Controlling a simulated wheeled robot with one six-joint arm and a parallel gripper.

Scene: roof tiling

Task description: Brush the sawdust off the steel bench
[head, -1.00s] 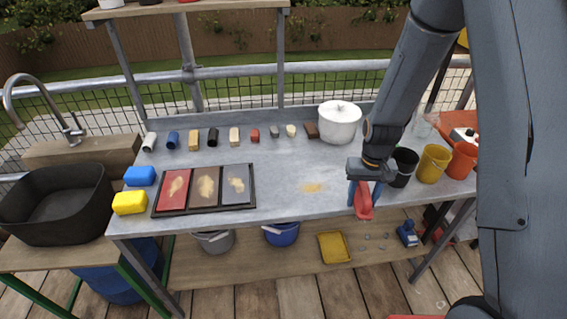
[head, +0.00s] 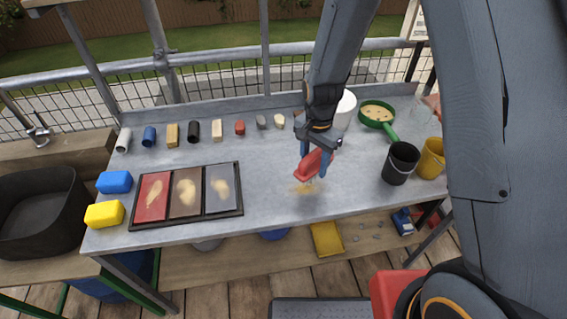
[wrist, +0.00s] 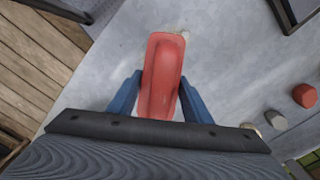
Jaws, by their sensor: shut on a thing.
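The steel bench (head: 270,185) is a long grey top. A small tan patch of sawdust (head: 306,188) lies on it right of the middle. My gripper (head: 318,166) is shut on a red brush (head: 312,164), held just above or at the patch; I cannot tell if it touches the bench. In the wrist view the red brush (wrist: 162,75) sits between the blue fingers, and a bit of tan shows at its far end. A black tray (head: 238,209) at the left holds red, brown and grey panels, each with a tan smear.
A blue sponge (head: 115,182) and a yellow sponge (head: 104,214) lie left of the tray. Several small blocks line the back. A white pot (head: 344,108), green pan (head: 376,112), black cup (head: 400,163) and yellow cup (head: 431,158) stand at the right. The bench middle is clear.

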